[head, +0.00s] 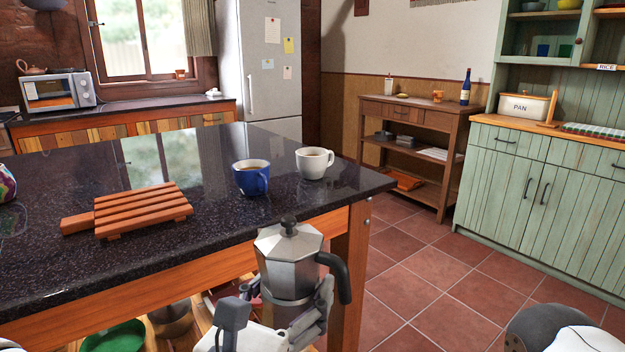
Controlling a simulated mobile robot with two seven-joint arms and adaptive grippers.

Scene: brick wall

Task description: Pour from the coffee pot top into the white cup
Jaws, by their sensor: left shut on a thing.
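The silver coffee pot (288,262), with a dark lid knob and a black handle on its right, is held upright in front of the table's near edge. My left gripper (280,312) is shut around its lower body, with a finger on each side. The white cup (313,168) stands upright on the dark table top, farther back and slightly right of the pot, with brown liquid showing inside. The pot is apart from the cup. My right gripper is not in view.
A blue cup (250,180) with dark liquid stands just left of the white cup. A slatted wooden trivet (143,209) lies on the left of the dark table (60,262). Shelves under the table hold a green bowl (115,338). Tiled floor is clear to the right.

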